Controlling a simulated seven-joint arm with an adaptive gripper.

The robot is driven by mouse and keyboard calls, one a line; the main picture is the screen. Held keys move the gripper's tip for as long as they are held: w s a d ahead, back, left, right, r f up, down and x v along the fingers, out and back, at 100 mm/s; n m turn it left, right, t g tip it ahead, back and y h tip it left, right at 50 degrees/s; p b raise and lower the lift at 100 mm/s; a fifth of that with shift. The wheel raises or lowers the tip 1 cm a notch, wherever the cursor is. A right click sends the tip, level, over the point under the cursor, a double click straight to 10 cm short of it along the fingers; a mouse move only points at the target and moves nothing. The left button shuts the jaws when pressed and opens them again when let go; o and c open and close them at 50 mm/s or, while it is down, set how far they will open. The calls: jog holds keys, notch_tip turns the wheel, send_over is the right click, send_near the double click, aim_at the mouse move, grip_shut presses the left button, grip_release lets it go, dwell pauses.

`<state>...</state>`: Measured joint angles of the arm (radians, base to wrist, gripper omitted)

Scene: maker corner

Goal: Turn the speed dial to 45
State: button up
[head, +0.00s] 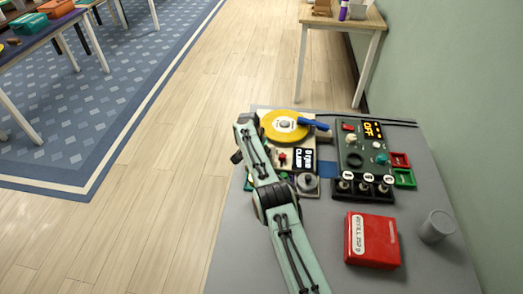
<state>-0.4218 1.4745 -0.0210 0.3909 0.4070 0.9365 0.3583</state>
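A machine with a yellow disc (284,125) stands at the back left of the grey table. Its front panel has a small display (304,158) that seems to read 0 rpm, a red knob (282,159) and a round grey dial (307,182). No scale or pointer reading is legible on the dial, and I cannot tell whether it is the speed dial. My arm passes left of the dial and covers part of the machine. A dark part at its far end, perhaps my gripper (237,157), shows beside the arm; its fingers cannot be made out.
A dark green panel (352,165) with an OFF display (373,130) and several knobs stands right of the machine. Red (400,160) and green (404,178) trays lie beside it. A red box (384,240) and grey cup (437,227) stand in front. The table's front middle (325,265) is clear.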

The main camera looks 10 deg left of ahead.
dwell(0.3)
jog(key=o, duration=1.2)
jog(key=shift+r, duration=0.1)
jog(key=v, duration=1.1)
jog(key=shift+s+r, duration=0.15)
jog(key=shift+r, duration=0.25)
jog(key=shift+c, duration=0.3)
